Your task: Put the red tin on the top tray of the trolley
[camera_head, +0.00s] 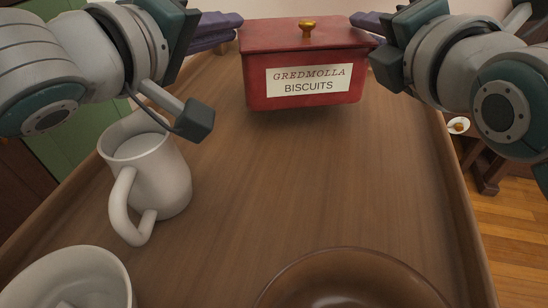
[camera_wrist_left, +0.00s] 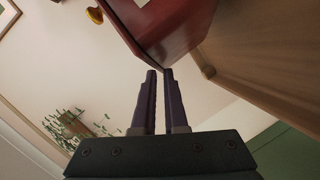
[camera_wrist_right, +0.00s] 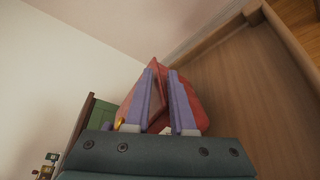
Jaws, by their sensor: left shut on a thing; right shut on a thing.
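The red tin (camera_head: 305,90), with a gold knob and a cream "GREDMOLLA BISCUITS" label, is upright at the far end of a brown wooden tray (camera_head: 290,175) with a raised rim. My left gripper (camera_head: 240,20) is shut on the tin's left side; in the left wrist view its fingers (camera_wrist_left: 160,72) meet the tin's edge (camera_wrist_left: 175,30). My right gripper (camera_head: 353,18) is shut on its right side; the right wrist view shows its fingers (camera_wrist_right: 163,66) against the tin (camera_wrist_right: 190,98). A shadow lies under the tin; I cannot tell whether it touches the tray.
A white jug (camera_head: 160,170) stands on the tray's left, beneath my left arm. A white cup (camera_head: 70,280) is at front left and a brown bowl (camera_head: 350,285) at front centre. The tray's middle and right are clear. A green cabinet (camera_head: 75,135) is beyond the left edge.

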